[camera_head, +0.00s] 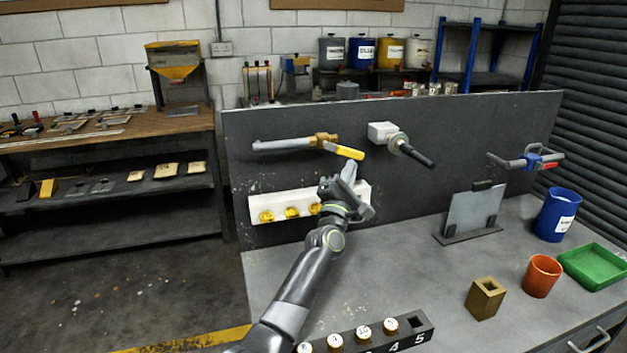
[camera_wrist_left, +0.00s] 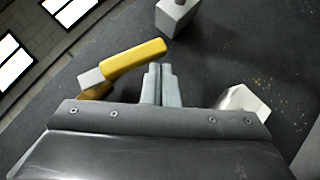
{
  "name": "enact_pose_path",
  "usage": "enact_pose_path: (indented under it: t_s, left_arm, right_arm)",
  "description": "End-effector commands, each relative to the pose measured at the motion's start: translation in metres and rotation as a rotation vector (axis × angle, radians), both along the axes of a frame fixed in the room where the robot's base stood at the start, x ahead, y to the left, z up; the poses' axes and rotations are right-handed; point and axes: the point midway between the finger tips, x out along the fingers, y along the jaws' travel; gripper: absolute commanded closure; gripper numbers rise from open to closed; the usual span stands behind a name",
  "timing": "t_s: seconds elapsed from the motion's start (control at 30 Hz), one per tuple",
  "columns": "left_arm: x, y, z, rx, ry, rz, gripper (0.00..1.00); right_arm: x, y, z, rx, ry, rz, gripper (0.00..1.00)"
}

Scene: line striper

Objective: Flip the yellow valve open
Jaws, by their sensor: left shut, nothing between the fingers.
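The valve's yellow handle (camera_head: 344,151) sticks out to the right and slightly down from a brass body (camera_head: 322,139) on a grey pipe (camera_head: 282,145), mounted on the dark upright panel. My left gripper (camera_head: 349,169) is shut and empty, just below the handle's free end in the head view. In the left wrist view the yellow handle (camera_wrist_left: 134,60) lies just left of and beyond the shut fingertips (camera_wrist_left: 161,70). I cannot tell whether they touch it. My right gripper is not in view.
A grey box with a black lever (camera_head: 415,154) is right of the valve. A white strip with yellow round parts (camera_head: 291,212) is below, partly behind my arm. A numbered block (camera_head: 375,335) stands at the bench front.

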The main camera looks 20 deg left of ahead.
Motion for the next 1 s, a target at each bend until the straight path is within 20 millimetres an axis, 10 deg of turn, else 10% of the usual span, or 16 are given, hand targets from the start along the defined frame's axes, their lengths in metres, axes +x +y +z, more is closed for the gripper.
enact_pose_path:
  t_s: [1.0]
  left_arm:
    - [0.01, -0.017, 0.025, -0.113, -0.08, 0.0, 1.0]
  right_arm:
    - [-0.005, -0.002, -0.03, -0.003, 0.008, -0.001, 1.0]
